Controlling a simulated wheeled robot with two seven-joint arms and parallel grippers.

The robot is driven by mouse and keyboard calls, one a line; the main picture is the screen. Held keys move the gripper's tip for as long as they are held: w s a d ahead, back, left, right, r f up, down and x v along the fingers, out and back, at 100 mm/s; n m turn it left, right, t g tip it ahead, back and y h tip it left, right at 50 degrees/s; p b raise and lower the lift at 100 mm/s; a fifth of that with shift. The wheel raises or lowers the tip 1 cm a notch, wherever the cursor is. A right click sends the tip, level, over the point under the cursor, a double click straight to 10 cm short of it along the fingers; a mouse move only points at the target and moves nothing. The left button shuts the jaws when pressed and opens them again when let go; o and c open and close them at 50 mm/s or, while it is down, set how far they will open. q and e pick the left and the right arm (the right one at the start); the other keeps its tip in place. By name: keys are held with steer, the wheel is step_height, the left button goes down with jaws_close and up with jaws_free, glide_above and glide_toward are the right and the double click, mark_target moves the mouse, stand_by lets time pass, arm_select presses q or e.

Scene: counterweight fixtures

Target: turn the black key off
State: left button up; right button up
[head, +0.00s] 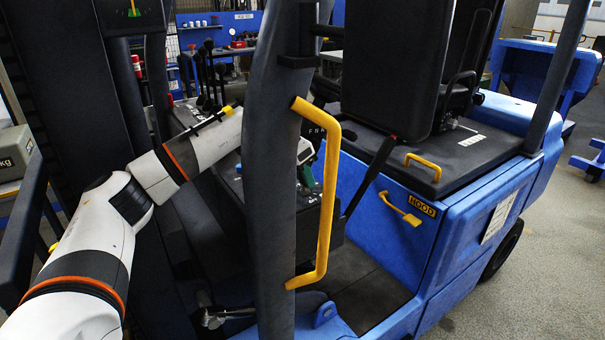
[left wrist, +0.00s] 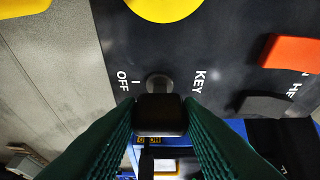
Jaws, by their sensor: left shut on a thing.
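The black key (left wrist: 160,117) sits in a round dark switch (left wrist: 158,83) on a dark panel in the left wrist view. White labels "OFF" and "I" lie left of the switch and "KEY" lies right of it. My left gripper (left wrist: 160,108) is shut on the black key, with a dark green finger on each side. In the head view my left arm passes behind the truck's front post, and the green fingers of my left gripper (head: 306,176) show just right of it. The key is not clear there. My right gripper is in neither view.
A yellow round part (left wrist: 164,5) and an orange-red switch (left wrist: 291,53) are on the panel near the key. The dark post (head: 268,190) and yellow grab handle (head: 329,190) stand close to my left arm. A black seat (head: 395,65) is behind.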

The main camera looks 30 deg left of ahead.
arm_select(q)
steer(key=o, duration=1)
steer(key=shift+s+a+r, duration=0.1)
steer(key=shift+s+r, duration=0.05)
steer(key=shift+r, duration=0.35)
steer(key=shift+b+v, duration=1.35)
steer(key=shift+v, duration=4.15)
steer(key=shift+s, duration=0.1)
